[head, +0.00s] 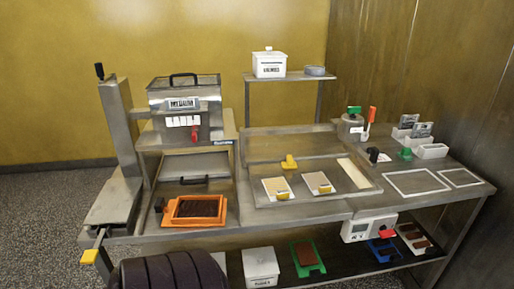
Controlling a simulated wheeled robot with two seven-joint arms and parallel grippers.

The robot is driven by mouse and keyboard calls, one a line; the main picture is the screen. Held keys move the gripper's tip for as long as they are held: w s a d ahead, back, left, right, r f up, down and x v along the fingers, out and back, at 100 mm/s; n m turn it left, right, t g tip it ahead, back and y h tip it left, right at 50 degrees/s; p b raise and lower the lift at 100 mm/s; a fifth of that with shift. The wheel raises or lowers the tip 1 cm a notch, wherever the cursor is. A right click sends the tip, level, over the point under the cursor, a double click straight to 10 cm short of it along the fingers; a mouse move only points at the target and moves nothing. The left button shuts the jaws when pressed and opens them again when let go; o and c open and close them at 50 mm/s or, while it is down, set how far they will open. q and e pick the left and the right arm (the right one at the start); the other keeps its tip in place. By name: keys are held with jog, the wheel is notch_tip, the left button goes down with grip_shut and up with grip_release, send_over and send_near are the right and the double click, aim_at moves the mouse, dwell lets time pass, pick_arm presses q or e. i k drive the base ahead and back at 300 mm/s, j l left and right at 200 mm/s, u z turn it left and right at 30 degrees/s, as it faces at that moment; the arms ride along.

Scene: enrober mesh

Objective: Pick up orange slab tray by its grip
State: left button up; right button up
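The orange slab tray (169,221) lies flat on the metal bench at the left, in front of the hooded machine. It has an orange rim around a dark brown inside. Neither of my grippers is in view, and nothing is seen touching the tray.
The machine marked MEDIUM (184,103) stands behind the tray. A yellow-ended lever (90,256) sticks out at front left. Two pale boards with yellow grips lie right of the tray. The lower shelf holds a green tray (317,268), a blue tray (372,247) and a white bin (261,267).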

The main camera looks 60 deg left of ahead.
aim_at(210, 210)
jog(key=u, duration=1.65)
